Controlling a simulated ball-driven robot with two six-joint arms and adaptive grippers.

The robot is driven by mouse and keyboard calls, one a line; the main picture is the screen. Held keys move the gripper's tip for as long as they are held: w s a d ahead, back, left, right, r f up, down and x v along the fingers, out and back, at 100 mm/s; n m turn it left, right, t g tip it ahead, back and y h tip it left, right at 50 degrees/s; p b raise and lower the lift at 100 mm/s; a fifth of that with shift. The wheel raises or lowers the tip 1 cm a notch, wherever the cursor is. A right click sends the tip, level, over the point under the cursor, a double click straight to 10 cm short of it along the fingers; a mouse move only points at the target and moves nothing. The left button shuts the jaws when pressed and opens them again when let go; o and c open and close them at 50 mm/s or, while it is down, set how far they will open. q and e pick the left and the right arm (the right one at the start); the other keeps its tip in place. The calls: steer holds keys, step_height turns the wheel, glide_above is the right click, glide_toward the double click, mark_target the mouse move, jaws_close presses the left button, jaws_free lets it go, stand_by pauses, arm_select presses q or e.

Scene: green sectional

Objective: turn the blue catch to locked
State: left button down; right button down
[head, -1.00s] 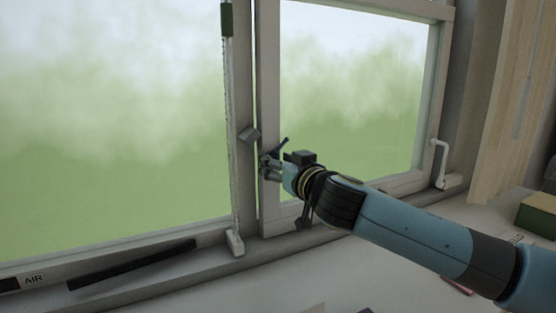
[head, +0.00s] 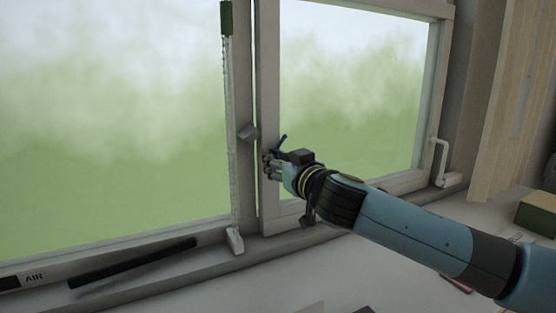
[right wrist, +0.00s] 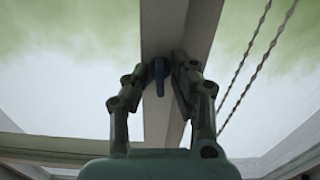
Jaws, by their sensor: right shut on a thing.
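The blue catch (head: 282,141) is on the upright window stile, just left of the right-hand pane. A slim blue end of it sticks up past my right gripper (head: 270,163); the rest is hidden by the fingers. In the right wrist view the blue catch (right wrist: 159,74) stands nearly upright between the fingertips of my right gripper (right wrist: 163,71), against the pale stile. The right gripper is shut on it. A small grey block (head: 248,132) is on the neighbouring stile, to the left and a little higher. My left gripper is not in view.
A beaded cord (head: 231,120) with a green top hangs left of the stile. A white crank handle (head: 441,160) is at the right of the window. A dark bar (head: 132,263) lies along the sill at left. A green box (head: 538,212) is at far right.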

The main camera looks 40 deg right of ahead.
steer(key=n, duration=0.4)
steer(key=shift+p, duration=0.3)
steer(key=n+p, duration=0.1)
steer(key=n, duration=0.3)
steer(key=shift+n, duration=0.4)
steer(key=n+p, duration=0.1)
steer(key=n, duration=0.2)
steer(key=shift+r+n, duration=0.1)
steer(key=shift+n, duration=0.2)
steer(key=n+p, duration=0.1)
steer(key=n, duration=0.3)
steer(key=shift+s+n, duration=0.1)
steer(key=shift+n, duration=0.2)
steer(key=c, duration=1.1)
jaws_free()
steer(key=v, duration=1.2)
